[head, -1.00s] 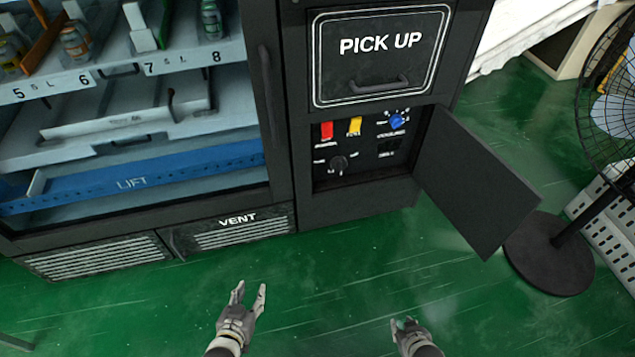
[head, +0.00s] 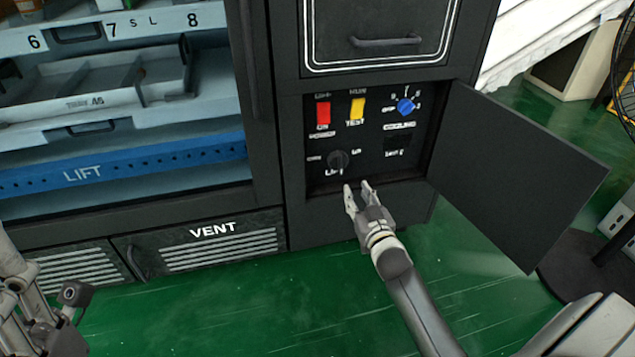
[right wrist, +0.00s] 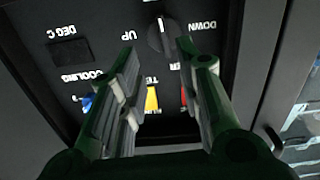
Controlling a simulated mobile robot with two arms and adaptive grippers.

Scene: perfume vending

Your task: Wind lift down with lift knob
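The round black lift knob (head: 339,160) sits at the lower left of the control panel, above a LIFT label. In the right wrist view the knob (right wrist: 160,38) lies between the UP and DOWN labels, with a white mark on it. My right gripper (head: 357,186) is open just below and right of the knob in the head view. In the wrist view its fingertips (right wrist: 157,52) are apart on either side of the knob; contact is not clear. The blue lift (head: 120,172) is low inside the machine. My left gripper (head: 45,315) is cut off at the lower left.
A red switch (head: 323,113), yellow switch (head: 357,109) and blue cooling knob (head: 405,106) are above on the panel. The panel door (head: 515,175) stands open at the right. A fan base (head: 590,265) is beyond it. The green floor in front is clear.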

